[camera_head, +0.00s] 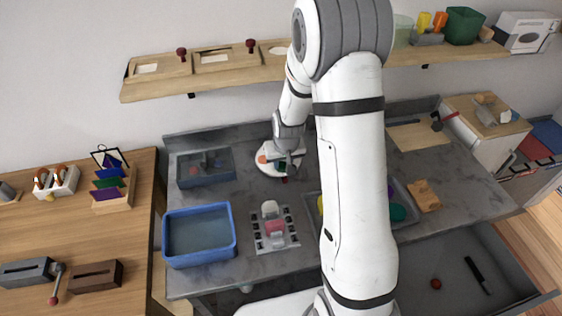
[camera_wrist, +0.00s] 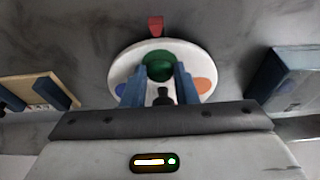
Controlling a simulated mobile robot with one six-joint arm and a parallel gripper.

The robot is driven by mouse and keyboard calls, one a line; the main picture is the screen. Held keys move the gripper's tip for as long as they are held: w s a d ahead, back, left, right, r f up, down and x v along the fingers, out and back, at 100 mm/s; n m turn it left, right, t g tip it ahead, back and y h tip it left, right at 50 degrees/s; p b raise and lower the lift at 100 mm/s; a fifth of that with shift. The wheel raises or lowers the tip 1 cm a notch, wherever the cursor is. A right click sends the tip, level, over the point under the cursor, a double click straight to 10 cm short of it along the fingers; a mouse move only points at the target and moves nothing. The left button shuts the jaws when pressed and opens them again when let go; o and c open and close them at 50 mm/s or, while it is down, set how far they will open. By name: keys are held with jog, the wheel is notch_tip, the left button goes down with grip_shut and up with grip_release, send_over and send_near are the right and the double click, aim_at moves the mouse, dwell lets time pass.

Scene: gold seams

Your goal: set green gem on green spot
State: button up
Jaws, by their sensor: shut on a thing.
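A white round plate (camera_wrist: 122,66) lies on the grey counter below my gripper (camera_wrist: 160,76). It carries a blue spot on the left and an orange spot (camera_wrist: 205,84) on the right in the wrist view. I cannot tell whether the gem touches the plate. In the head view the plate (camera_head: 265,160) is at the back of the counter, partly covered by my gripper (camera_head: 284,160).
A small red block (camera_wrist: 156,25) is just past the plate's edge. A dark grey tray (camera_head: 206,168) and a blue bin (camera_head: 199,237) stand left of the plate. A white-and-pink item (camera_head: 273,222) stands on a slotted panel in front. A wooden shelf (camera_head: 225,73) runs above.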

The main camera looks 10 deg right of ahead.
jog(key=shift+f, duration=0.25)
jog(key=o, duration=0.9)
jog(key=shift+r, duration=0.15)
jog(key=shift+o, duration=0.2)
jog(key=shift+r, duration=0.45)
jog(key=v, duration=1.2)
jog(key=s+r, duration=0.4)
jog(key=s, duration=0.6)
jog(key=s+r, duration=0.5)
jog(key=s, duration=0.6)
jog(key=shift+a+r, duration=0.2)
jog(key=shift+s, duration=0.15)
